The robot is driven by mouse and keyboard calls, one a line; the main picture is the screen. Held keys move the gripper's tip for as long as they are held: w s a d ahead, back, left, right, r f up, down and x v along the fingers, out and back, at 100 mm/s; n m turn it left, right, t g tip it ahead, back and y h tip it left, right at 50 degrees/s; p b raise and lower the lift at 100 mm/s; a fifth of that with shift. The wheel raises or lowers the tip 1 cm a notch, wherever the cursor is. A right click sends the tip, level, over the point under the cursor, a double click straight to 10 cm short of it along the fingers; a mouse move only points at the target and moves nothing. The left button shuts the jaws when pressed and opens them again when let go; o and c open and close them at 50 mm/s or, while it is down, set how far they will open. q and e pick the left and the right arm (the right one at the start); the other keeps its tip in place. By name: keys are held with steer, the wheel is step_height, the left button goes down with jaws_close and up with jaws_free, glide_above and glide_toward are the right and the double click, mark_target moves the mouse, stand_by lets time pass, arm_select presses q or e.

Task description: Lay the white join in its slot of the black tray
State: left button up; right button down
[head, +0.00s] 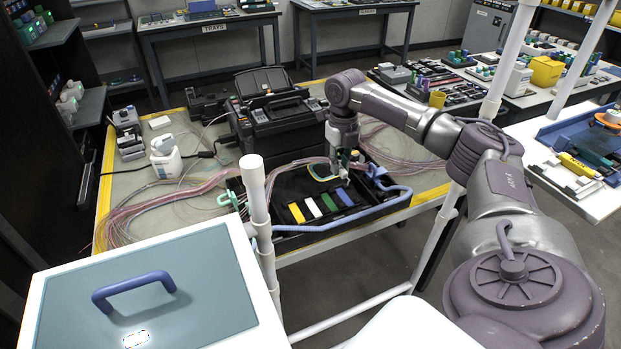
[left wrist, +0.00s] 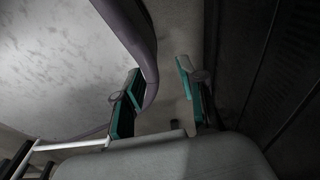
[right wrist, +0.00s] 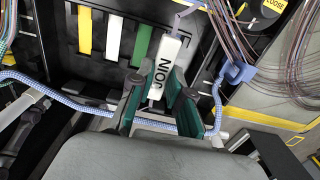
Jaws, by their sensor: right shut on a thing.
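The white join (right wrist: 163,72), a small white block marked JOIN, is between the fingers of my right gripper (right wrist: 157,88) in the right wrist view. The gripper is shut on it. In the head view my right gripper (head: 344,176) is over the black tray (head: 285,183), and the join cannot be made out clearly. Whether the join touches the tray is unclear. My left gripper (left wrist: 155,98) is open and empty, outside the head view.
A blue cable (head: 352,217) runs along the tray's front and right edges. Pink fibre bundles (head: 150,208) spread to the left. The black splicing machine (head: 272,117) stands behind the tray, and a white bottle (head: 165,157) to its left.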

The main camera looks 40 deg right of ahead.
mark_target(314, 209)
steer(key=a, duration=0.1)
steer(key=a+f, duration=0.1)
steer(key=a, duration=0.1)
steer(key=a+f, duration=0.1)
steer(key=shift+w+a+f, duration=0.15)
steer(key=shift+w+a, duration=0.05)
steer(key=a, duration=0.1)
steer(key=f, duration=0.1)
steer(key=a+f, duration=0.1)
steer(key=shift+w+a+p, duration=0.25)
steer(key=shift+a+p, duration=0.1)
steer(key=shift+a+f, duration=0.15)
steer(key=shift+a, duration=0.2)
step_height(314, 209, down, 4)
steer(key=shift+a+r, duration=0.1)
steer(key=shift+w+f, duration=0.1)
steer(key=shift+f, duration=0.15)
arm_select(q)
steer(key=shift+s+r, duration=0.6)
steer(key=shift+s, duration=0.2)
arm_select(e)
steer(key=shift+f, duration=0.1)
steer(key=c, duration=1.1)
jaws_free()
